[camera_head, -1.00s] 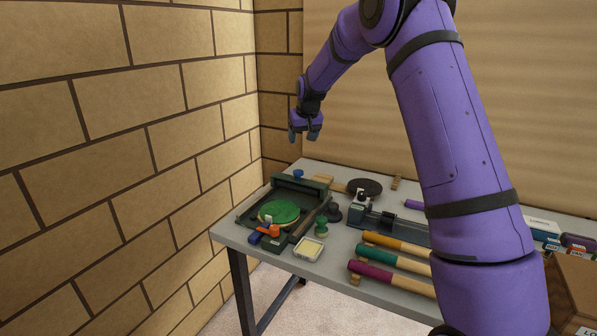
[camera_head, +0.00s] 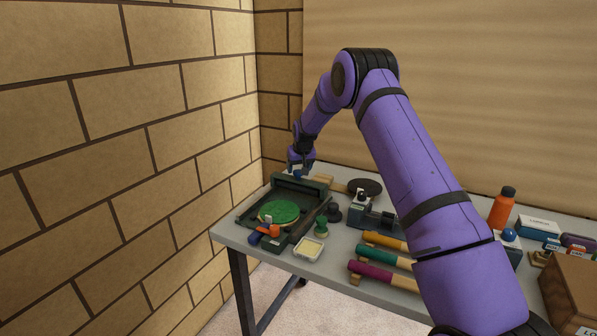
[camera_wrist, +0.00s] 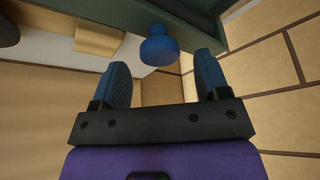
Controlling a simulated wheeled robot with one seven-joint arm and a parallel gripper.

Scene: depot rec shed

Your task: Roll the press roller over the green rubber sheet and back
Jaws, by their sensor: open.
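The green rubber sheet (camera_head: 279,211), a round disc, lies on the bed of a dark green press tray (camera_head: 248,214). The press roller seems to be the dark bar (camera_head: 301,183) across the tray's back end; its roller surface is hard to make out. A blue knob (camera_wrist: 158,47) stands by that bar, and in the wrist view it sits just past the fingertips, roughly between them. My gripper (camera_head: 300,167) is open and empty, close above the knob, pointing down. Its two blue-grey fingers (camera_wrist: 163,68) show apart in the wrist view. I cannot tell if they touch the knob.
Orange and blue pieces (camera_head: 270,231) lie at the tray's front corner, near a pale square dish (camera_head: 308,248). A brick wall (camera_head: 130,170) is close on the left.

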